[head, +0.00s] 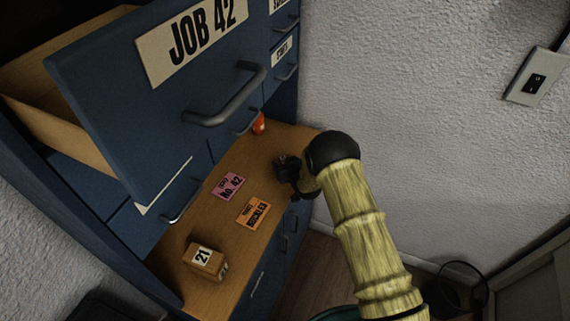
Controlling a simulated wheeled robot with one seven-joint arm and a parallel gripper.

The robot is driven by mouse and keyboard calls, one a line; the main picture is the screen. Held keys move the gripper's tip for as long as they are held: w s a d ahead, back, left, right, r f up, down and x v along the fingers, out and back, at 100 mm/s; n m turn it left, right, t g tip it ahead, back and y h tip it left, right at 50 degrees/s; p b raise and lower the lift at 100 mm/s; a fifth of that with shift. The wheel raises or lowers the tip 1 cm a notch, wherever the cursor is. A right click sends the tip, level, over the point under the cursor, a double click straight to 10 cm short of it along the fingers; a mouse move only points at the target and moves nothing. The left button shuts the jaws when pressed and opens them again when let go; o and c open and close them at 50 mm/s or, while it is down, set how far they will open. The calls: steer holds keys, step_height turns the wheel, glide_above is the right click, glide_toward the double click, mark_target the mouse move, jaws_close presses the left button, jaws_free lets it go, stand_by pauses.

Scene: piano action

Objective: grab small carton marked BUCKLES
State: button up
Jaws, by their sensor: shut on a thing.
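An orange label reading BUCKLES (253,213) lies on the wooden counter and looks flat, like a card. A small brown carton marked 21 (205,262) stands at the counter's near left end; no BUCKLES marking shows on it. My gripper (285,171) is dark and sits low over the counter's right part, up and to the right of the orange label and apart from it. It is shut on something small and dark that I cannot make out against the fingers.
A pink card reading No. 42 (229,185) lies beside the orange label. A large blue drawer marked JOB 42 (155,95) stands pulled open over the counter's left. A small orange-red object (259,124) is at the back. A white wall (420,90) bounds the right.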

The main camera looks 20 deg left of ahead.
step_height(320, 180, up, 10)
steer(key=b, duration=0.3)
stand_by(0.6)
